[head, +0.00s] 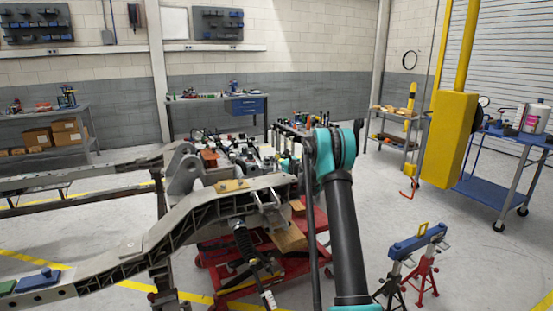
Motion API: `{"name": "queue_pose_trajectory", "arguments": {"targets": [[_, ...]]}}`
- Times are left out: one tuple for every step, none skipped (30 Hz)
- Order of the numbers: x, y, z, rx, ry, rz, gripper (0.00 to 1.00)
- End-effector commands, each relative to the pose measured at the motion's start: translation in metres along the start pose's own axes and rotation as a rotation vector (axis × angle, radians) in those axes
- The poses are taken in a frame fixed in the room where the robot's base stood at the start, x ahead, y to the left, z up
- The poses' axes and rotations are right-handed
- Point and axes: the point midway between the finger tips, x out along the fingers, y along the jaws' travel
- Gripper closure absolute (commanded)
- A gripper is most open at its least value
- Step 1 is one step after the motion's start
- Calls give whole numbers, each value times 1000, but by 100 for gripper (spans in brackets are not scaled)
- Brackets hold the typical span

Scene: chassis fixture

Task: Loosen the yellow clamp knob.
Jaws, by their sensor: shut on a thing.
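My teal and black arm (342,235) rises from the bottom centre to a teal joint beside the grey chassis frame (155,238). My gripper cannot be made out in the head view, so its contact with anything is hidden. No yellow clamp knob can be clearly picked out. A small flat yellow-tan piece (232,186) lies on top of the chassis rail, left of my arm. I cannot tell whether it belongs to a clamp.
A red lift (232,290) stands under the chassis. Red and black stands (425,272) with a blue top are at the lower right. A yellow post (445,140) and a blue cart (495,190) are further right. Floor between them is open.

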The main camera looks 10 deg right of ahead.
Motion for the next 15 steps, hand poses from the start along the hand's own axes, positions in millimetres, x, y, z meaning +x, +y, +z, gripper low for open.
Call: {"name": "queue_pose_trajectory", "arguments": {"targets": [[0,0,0,-8,0,5,100],[0,0,0,-14,0,9,100],[0,-1,0,-23,0,16,100],[0,-1,0,-32,0,23,100],[0,0,0,-42,0,31,100],[0,-1,0,-59,0,42,100],[0,0,-1,-73,0,52,100],[0,0,-1,-88,0,63,100],[0,0,-1,-111,0,80,100],[0,-1,0,-129,0,92,100],[0,-1,0,-148,0,106,100],[0,-1,-1,-175,0,125,100],[-1,-1,-1,-197,1,141,100],[-1,-1,0,-219,1,157,100],[0,-1,0,-249,0,178,100]]}}
